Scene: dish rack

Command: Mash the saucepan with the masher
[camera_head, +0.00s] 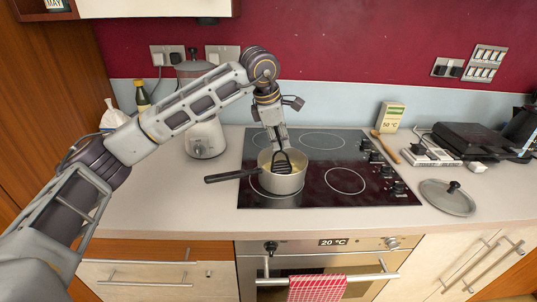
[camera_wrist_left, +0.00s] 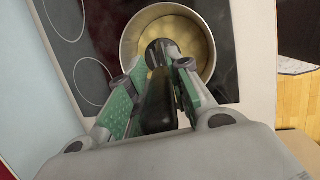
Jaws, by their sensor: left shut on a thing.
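The saucepan (camera_head: 285,182) stands on the front left of the black hob, with its dark handle pointing left. Yellowish contents show inside the saucepan in the left wrist view (camera_wrist_left: 133,42). My left gripper (camera_head: 275,138) is above the saucepan and shut on the black handle of the masher (camera_head: 283,165). In the left wrist view the masher handle (camera_wrist_left: 157,105) lies between the fingers of the gripper (camera_wrist_left: 160,85). The masher head is down inside the saucepan; its lowest part is hidden by the pan's wall. My right gripper is not in view.
The hob (camera_head: 330,170) has bare rings around the saucepan. A lid (camera_head: 447,198) lies on the counter at right. A blender-like appliance (camera_head: 205,138) stands behind my left arm.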

